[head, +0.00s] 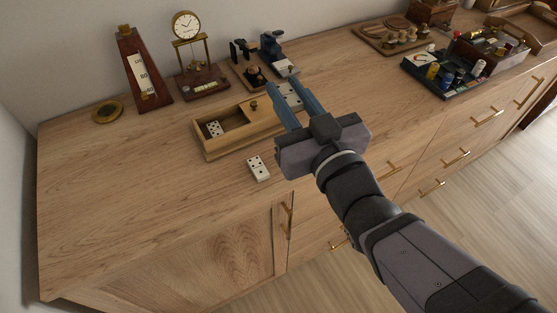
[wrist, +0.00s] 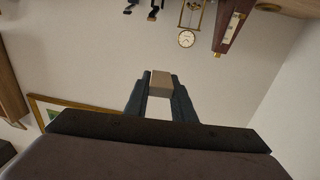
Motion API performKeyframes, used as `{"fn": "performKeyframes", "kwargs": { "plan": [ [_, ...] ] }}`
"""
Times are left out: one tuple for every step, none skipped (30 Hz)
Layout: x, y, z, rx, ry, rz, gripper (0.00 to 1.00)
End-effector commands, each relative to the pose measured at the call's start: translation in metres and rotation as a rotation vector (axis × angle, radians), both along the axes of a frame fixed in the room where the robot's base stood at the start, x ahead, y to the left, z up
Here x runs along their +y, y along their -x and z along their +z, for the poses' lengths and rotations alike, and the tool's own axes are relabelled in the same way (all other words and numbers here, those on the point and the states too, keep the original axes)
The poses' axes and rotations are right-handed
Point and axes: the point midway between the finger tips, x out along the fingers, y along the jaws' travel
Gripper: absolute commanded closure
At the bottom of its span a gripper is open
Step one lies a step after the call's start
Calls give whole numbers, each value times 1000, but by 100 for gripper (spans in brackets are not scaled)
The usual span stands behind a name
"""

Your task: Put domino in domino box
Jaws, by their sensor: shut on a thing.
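My gripper (head: 285,85) is shut on a white domino (head: 290,95) with dark pips, held between its blue fingers. In the wrist view the domino (wrist: 160,84) shows as a pale block between the fingertips. The wooden domino box (head: 238,148) stands just left of my gripper, with its left part open. One domino (head: 214,128) lies inside the open left part. Another domino (head: 258,168) lies face up on the cabinet top in front of the box. My fingers hide part of the box's right end.
Behind the box stand a metronome (head: 143,75), a brass clock (head: 187,26) and small dark instruments (head: 271,45). A brass disc (head: 108,111) lies at the back left. The cabinet top left of the box is clear.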

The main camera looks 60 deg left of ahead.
Motion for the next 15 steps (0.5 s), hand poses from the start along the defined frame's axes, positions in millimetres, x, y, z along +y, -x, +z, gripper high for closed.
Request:
{"fn": "performKeyframes", "kwargs": {
  "plan": [
    [7,0,-10,3,11,9,98],
    [10,1,-14,4,11,14,98],
    [15,1,-20,4,11,20,98],
    [18,2,-25,4,10,24,98],
    [21,2,-30,4,11,28,98],
    [25,2,-37,4,10,33,98],
    [27,3,-43,4,11,37,98],
    [29,3,-49,5,11,40,98],
    [32,3,-57,5,11,43,98],
    [33,3,-63,5,12,45,98],
    [35,4,-69,4,11,47,98],
    [35,4,-76,4,10,48,98],
    [36,3,-81,4,10,48,98],
    [36,3,-85,4,9,47,98],
    [37,3,-90,4,8,46,98]
  ]
}}
